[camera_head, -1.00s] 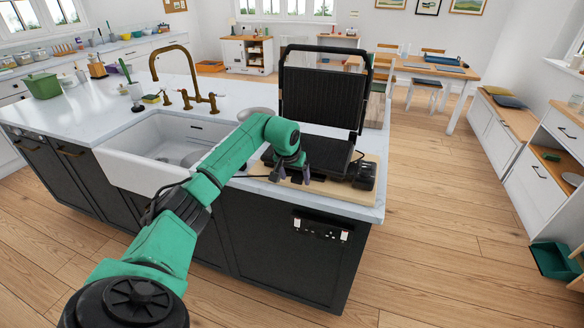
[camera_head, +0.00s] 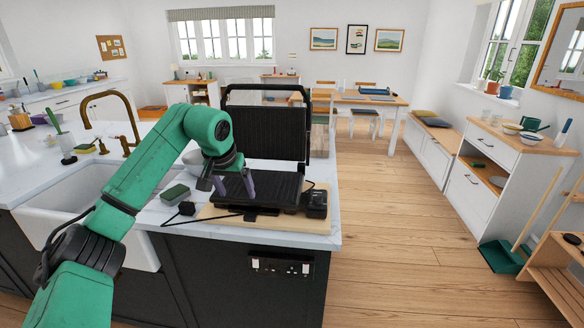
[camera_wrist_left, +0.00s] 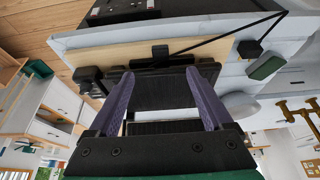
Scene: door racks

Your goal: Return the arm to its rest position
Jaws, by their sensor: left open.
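My left arm comes in from the left in the head view, bent over the counter. My left gripper (camera_head: 233,188) is open and empty, its two purple fingers spread and pointing down over the front of the black contact grill (camera_head: 270,188). The grill's lid (camera_head: 266,132) stands upright, open. In the left wrist view the open fingers (camera_wrist_left: 160,74) frame the dark grill plate (camera_wrist_left: 162,94) with nothing between them. Whether a fingertip touches the plate cannot be told. My right gripper is not in view.
The grill stands on a wooden board (camera_head: 240,219) at the counter's right end. A sponge-like green block (camera_head: 175,194) and a plug with a cable (camera_head: 187,208) lie to its left. A white sink (camera_head: 70,205) and brass tap (camera_head: 112,118) are further left.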

